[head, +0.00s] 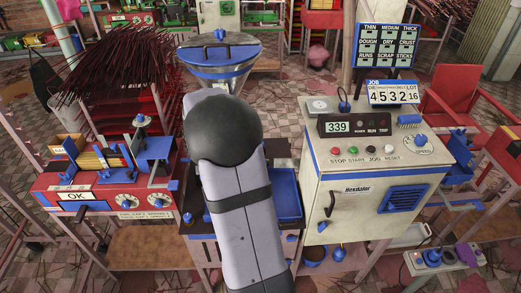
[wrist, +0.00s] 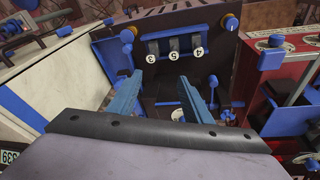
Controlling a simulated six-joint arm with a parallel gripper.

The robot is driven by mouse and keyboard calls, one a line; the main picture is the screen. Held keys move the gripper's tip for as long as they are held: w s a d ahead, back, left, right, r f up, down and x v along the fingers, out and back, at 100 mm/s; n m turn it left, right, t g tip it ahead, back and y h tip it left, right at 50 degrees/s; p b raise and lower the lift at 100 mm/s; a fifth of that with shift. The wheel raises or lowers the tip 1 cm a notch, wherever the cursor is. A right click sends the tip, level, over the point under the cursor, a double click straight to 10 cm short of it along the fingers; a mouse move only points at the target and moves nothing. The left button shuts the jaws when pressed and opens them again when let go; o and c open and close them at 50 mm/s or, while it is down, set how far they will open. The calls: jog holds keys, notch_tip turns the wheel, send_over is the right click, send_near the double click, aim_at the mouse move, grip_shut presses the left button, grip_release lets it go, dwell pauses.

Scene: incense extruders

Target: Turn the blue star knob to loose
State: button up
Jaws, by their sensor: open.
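My gripper (wrist: 160,77) shows in the wrist view with its two blue fingers spread and nothing between them. It faces the dark front of the middle machine, below a row of numbered wheels (wrist: 174,47). No knob is clearly recognisable as the star knob. A round blue knob (wrist: 231,22) with a white mark sits at that machine's upper right. Small blue parts (wrist: 228,115) lie right of the right finger, their shape unclear. In the head view my arm hides the gripper and much of the machine front.
The white control cabinet (head: 350,200) stands close on the right, with a blue speed knob (head: 421,140) and a lower blue knob (head: 338,255). The red machine (head: 95,185) stands on the left with dials. A blue-rimmed hopper (head: 220,52) rises behind my arm.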

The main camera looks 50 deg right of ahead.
jog(key=d+r+m+h+p, duration=0.15)
jog(key=d+m, duration=0.35)
jog(key=d, duration=0.7)
jog(key=shift+g, duration=0.3)
jog(key=shift+p+x, duration=1.45)
jog(key=shift+x, duration=1.9)
jog(key=shift+s+d, duration=0.15)
jog(key=c, duration=1.1)
